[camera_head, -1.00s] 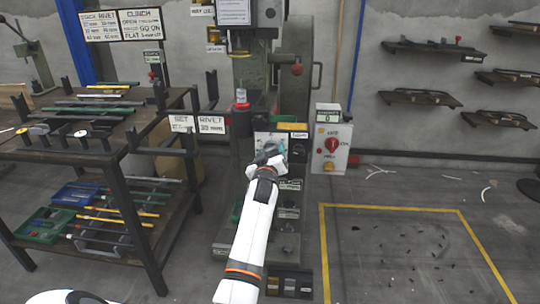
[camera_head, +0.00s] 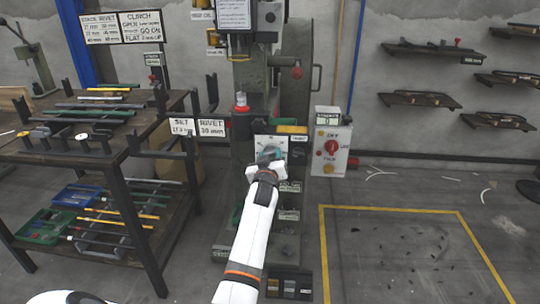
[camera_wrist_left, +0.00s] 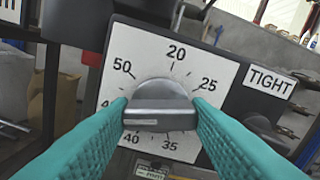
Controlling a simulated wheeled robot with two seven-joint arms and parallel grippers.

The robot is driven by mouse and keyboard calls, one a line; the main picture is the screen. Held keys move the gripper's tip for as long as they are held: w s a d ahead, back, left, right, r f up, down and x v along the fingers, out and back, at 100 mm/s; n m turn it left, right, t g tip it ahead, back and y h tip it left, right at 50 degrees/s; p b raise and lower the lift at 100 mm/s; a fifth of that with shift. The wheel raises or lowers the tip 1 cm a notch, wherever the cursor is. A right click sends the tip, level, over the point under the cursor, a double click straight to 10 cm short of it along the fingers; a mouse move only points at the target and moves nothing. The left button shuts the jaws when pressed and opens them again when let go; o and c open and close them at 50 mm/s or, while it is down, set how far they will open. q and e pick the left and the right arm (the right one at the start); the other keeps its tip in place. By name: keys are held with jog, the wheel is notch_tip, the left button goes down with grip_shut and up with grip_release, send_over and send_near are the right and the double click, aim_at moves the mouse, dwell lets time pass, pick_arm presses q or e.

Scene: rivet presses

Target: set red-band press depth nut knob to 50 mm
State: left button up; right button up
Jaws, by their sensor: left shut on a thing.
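The press with the red band (camera_head: 242,109) stands at the centre of the head view. Its white dial plate (camera_head: 262,141) sits below the band, partly behind my gripper. In the left wrist view the dial plate (camera_wrist_left: 150,55) shows 20, 25, 35, 40 and 50. The grey depth knob (camera_wrist_left: 159,107) is at its middle. A pale mark on the knob lies towards its left end; the figure on that side is partly hidden by a finger. My left gripper (camera_wrist_left: 160,112), with teal fingers, is shut on the knob from both sides. It also shows in the head view (camera_head: 270,155). My right gripper is not in view.
A TIGHT label (camera_wrist_left: 269,80) is right of the dial. A box with a red switch (camera_head: 332,146) stands right of the press. A rack (camera_head: 130,165) with rods and trays stands left. The yellow-lined floor area (camera_head: 400,250) at right holds small scraps.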

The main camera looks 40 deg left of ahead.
pick_arm(q)
jog(key=shift+f+m+p, duration=0.1)
jog(key=shift+m+p, duration=0.95)
jog(key=shift+m, duration=2.95)
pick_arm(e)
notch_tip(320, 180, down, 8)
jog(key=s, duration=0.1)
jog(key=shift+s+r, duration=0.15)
pick_arm(q)
jog(key=o, duration=1)
jog(key=shift+s, duration=0.1)
